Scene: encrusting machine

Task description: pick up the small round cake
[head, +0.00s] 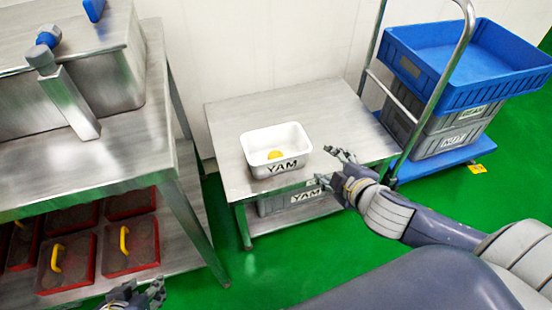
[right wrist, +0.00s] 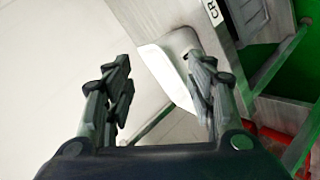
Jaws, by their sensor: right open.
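The small round cake (head: 274,155) is yellow-orange and lies inside a white bin labelled YAM (head: 291,165) in the head view. The bin stands on a low steel table (head: 236,185). My right gripper (head: 325,167) is open and empty, just right of the bin and apart from it. In the right wrist view the two fingers of my right gripper (right wrist: 162,85) are spread, and I cannot make out the cake there. My left gripper (head: 138,294) is at the bottom left edge of the head view, partly cut off, far from the cake.
A steel bench with a machine (head: 65,95) stands at the left, with red boxes (head: 128,246) below. A trolley with a blue crate (head: 465,80) over grey crates (head: 440,138) stands at the right. A grey crate (head: 272,207) sits under the table. Green floor (head: 275,260) is open in front.

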